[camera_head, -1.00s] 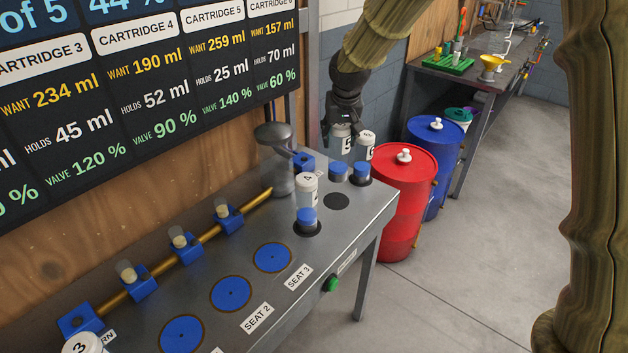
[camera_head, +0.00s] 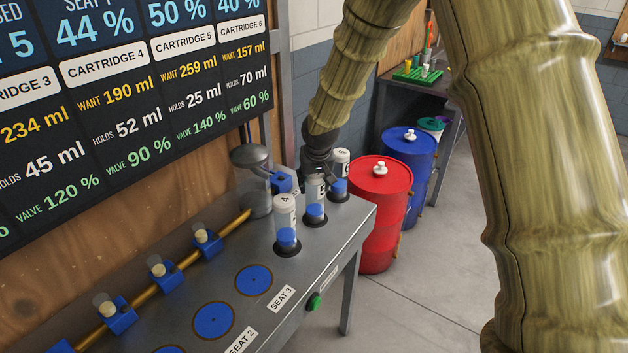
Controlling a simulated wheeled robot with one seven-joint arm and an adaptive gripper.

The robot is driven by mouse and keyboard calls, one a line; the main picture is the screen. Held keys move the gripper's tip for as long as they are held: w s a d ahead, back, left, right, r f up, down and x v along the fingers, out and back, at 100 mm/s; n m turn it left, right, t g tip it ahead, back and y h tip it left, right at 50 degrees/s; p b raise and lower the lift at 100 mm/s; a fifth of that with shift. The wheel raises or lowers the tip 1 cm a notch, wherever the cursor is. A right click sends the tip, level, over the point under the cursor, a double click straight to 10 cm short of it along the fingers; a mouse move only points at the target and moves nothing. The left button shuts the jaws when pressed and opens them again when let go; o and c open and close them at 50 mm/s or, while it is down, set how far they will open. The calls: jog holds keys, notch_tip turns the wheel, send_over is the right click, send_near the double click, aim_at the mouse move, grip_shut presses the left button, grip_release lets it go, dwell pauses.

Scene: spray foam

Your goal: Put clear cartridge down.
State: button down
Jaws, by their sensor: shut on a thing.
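The clear cartridge marked 5 (camera_head: 315,197) has blue fill in its lower part. It stands upright at the bench's dark ring between cartridge 4 (camera_head: 286,226) and cartridge 6 (camera_head: 341,170). My gripper (camera_head: 318,170) is at its top from behind and is shut on it; the fingers are partly hidden by the cartridge. The cartridge's foot appears to be in or right at the ring; I cannot tell whether it bears on the bottom.
The metal bench (camera_head: 325,245) has blue seats (camera_head: 254,280) at the front and a brass pipe with blue valve blocks (camera_head: 207,240) behind. A grey domed cylinder (camera_head: 251,178) stands left of the cartridges. A red drum (camera_head: 378,210) and blue drum (camera_head: 410,165) stand to the right.

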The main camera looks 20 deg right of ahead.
jog(key=shift+r, duration=0.1)
jog(key=c, duration=0.7)
grip_release()
jog(key=b+v, duration=0.2)
jog(key=v, duration=1)
